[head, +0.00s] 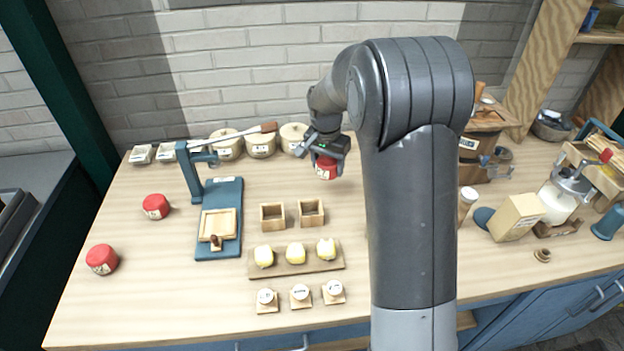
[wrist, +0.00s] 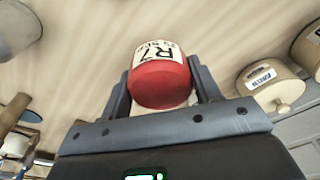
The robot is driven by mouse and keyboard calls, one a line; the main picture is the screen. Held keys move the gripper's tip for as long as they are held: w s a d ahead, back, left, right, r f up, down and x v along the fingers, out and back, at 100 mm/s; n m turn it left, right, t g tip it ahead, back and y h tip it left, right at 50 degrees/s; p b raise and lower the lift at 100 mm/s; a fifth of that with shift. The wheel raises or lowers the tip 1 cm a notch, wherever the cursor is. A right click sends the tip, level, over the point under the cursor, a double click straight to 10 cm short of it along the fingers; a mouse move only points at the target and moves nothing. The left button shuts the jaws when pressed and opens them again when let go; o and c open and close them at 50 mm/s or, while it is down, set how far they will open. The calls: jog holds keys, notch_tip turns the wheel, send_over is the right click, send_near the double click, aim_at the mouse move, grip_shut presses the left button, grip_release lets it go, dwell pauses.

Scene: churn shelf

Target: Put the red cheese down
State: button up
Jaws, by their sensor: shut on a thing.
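My gripper (head: 327,150) is shut on a red cheese (head: 326,168) and holds it towards the back of the wooden table (head: 380,185). In the wrist view the red cheese (wrist: 160,82) sits between the two fingers of my gripper (wrist: 160,90), with a white label reading "R7" on it. I cannot tell from these views whether the cheese touches the table. Two other red cheeses stand at the left of the table, one nearer the back (head: 156,206) and one nearer the front edge (head: 102,259).
A blue press (head: 219,245) stands right of the loose red cheeses. Pale round crocks (head: 261,145) line the back wall. Two small wooden boxes (head: 272,217), a board (head: 297,268) with yellow pieces and labelled stands (head: 300,297) are in front. Bare table lies between boxes and crocks.

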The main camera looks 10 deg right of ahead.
aim_at(313, 187)
jog(key=a+f, duration=0.1)
jog(key=w+a, duration=0.1)
jog(key=w+a+f, duration=0.1)
jog(key=a, duration=0.1)
jog(key=shift+f, duration=2.3)
jog(key=shift+f, duration=0.15)
jog(key=o, duration=1.1)
